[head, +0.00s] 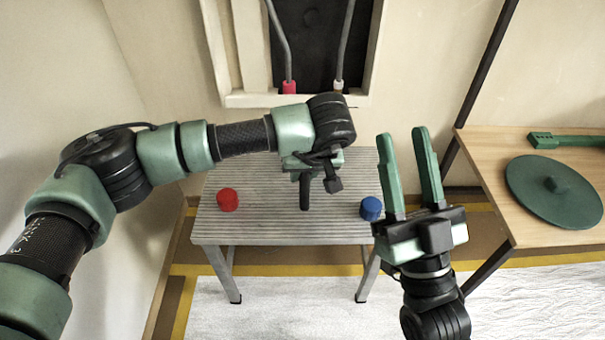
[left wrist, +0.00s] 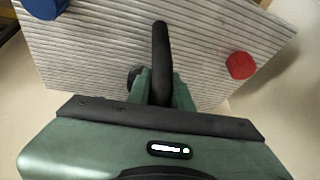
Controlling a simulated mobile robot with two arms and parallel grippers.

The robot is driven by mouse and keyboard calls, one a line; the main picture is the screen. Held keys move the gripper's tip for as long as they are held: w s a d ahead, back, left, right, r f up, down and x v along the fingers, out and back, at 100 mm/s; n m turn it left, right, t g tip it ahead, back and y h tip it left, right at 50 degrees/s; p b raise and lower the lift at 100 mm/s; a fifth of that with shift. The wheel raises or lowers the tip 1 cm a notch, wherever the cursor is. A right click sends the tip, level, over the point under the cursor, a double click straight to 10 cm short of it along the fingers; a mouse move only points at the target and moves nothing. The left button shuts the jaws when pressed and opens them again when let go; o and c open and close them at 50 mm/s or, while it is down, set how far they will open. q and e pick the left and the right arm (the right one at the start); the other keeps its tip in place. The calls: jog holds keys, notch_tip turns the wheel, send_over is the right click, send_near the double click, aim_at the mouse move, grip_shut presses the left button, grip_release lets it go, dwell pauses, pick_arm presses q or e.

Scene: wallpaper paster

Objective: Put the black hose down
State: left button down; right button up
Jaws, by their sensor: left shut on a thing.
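The black hose (head: 305,192) is a short dark tube over the ridged grey table (head: 250,229), and its lower end shows below my left gripper (head: 305,172). In the left wrist view the hose (left wrist: 160,50) sticks out from between the green fingers of my left gripper (left wrist: 160,88), which is shut on it. I cannot tell whether the hose touches the table top. My right gripper (head: 415,170) is open and empty, with its two green fingers pointing up, to the right of the table.
A red cap (head: 228,199) stands left of the hose and a blue cap (head: 371,208) right of it. A wooden bench (head: 480,165) at the right holds a green disc (head: 555,190). A framed dark recess (head: 310,45) with two grey pipes is behind the table.

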jog(key=shift+s+r, duration=0.1)
pick_arm(q)
jog(key=c, duration=1.3)
grip_release()
jog(key=shift+o, duration=0.2)
jog(key=p+v, duration=0.1)
jog(key=v, duration=0.4)
jog(key=shift+r+p, duration=0.35)
jog(key=p+v, duration=0.1)
jog(key=v, duration=0.5)
jog(key=shift+s+r, duration=0.15)
jog(key=shift+s, duration=0.05)
pick_arm(e)
jog(key=w+f+g+h, duration=0.1)
jog(key=w+f+g, duration=0.1)
jog(key=f+g, duration=0.2)
jog(key=w+f+g+h, duration=0.2)
jog(key=w+f+g, duration=0.1)
jog(key=f, duration=0.6)
jog(key=shift+d+f+g, duration=0.25)
jog(key=shift+d+g, duration=0.05)
jog(key=shift+g, duration=0.4)
